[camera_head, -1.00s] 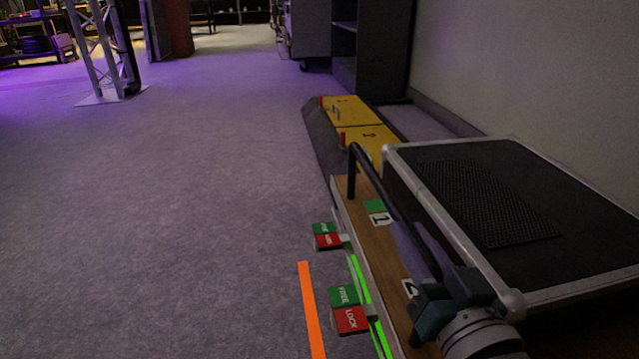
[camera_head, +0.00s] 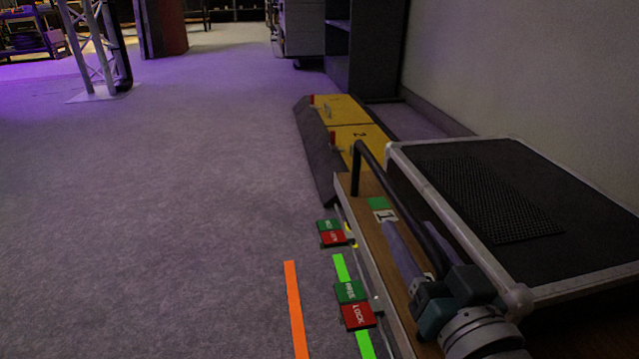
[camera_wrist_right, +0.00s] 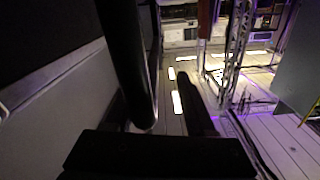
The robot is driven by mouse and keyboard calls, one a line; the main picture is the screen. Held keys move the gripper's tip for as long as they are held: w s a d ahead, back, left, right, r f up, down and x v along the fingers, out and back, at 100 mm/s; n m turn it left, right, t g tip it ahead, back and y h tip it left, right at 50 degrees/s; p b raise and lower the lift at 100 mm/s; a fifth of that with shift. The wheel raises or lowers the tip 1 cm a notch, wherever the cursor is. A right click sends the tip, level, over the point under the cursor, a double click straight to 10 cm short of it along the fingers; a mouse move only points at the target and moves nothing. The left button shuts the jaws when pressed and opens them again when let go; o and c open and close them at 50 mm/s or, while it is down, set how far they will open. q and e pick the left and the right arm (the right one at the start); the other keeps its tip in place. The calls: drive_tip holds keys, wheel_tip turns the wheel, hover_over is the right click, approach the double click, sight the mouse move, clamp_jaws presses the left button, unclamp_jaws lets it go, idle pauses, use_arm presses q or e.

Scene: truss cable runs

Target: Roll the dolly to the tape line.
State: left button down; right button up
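The dolly (camera_head: 371,238) is a low wooden deck with a black handle bar (camera_head: 392,190) and number tags. Two green-and-red pedals stick out on its left side, a far one (camera_head: 331,233) and a near one (camera_head: 355,305); which half is pressed I cannot tell. A green tape strip (camera_head: 341,268) runs under the near pedal. An orange tape strip (camera_head: 295,310) lies on the floor further left, apart from the dolly. My right gripper (camera_head: 424,247) has its fingers either side of the bar and appears shut on it. The bar (camera_wrist_right: 125,60) crosses the right wrist view. My left gripper is out of view.
A black case (camera_head: 490,205) with silver edges lies right of the deck, near the wall. Yellow-topped ramp blocks (camera_head: 345,120) stand just beyond the dolly. A truss tower (camera_head: 95,50) stands far left. The carpet at left is clear.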

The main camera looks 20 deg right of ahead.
drive_tip(key=p+v, duration=0.4)
drive_tip(key=v, duration=0.6)
